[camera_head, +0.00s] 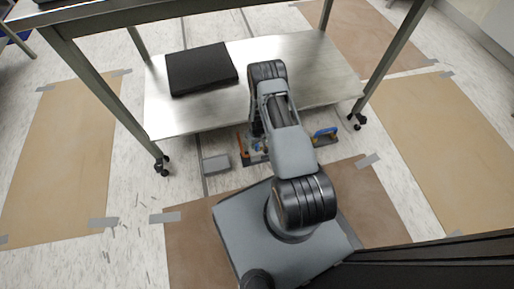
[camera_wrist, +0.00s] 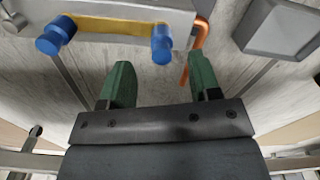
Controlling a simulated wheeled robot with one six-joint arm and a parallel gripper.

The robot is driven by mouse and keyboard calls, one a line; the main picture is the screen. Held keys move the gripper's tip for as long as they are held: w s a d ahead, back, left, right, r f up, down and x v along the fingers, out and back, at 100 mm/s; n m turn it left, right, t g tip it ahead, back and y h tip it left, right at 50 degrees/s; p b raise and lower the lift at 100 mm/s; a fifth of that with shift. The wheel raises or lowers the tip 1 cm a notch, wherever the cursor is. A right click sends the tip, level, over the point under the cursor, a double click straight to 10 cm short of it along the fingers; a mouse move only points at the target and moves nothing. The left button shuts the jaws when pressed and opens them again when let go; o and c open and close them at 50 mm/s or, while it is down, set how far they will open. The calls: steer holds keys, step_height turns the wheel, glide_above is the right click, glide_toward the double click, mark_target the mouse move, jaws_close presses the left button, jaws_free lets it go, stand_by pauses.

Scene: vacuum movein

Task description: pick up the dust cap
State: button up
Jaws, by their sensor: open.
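I cannot tell for certain which thing is the dust cap. In the wrist view, a silver metal part (camera_wrist: 110,15) lies across the top with a yellow bar (camera_wrist: 115,25) on it. Blue round pieces (camera_wrist: 161,46) sit at both ends of the bar. An orange bent rod (camera_wrist: 199,40) is at the right of the metal part. My gripper (camera_wrist: 162,74) has two green fingers, apart and empty, below the metal part in the picture. In the head view my arm hides the gripper. A blue part (camera_head: 325,133) shows beside the arm.
A grey block (camera_wrist: 283,28) lies at the wrist view's upper right; in the head view it is on the floor (camera_head: 216,163). A wheeled metal table's lower shelf (camera_head: 195,112) holds a black case (camera_head: 201,69). Brown sheets (camera_head: 60,170) are taped to the floor.

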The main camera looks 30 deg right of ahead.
mark_target(257, 145)
step_height(257, 145, down, 4)
steer(key=shift+b, duration=0.9)
steer(key=shift+r, duration=0.1)
steer(key=c, duration=1)
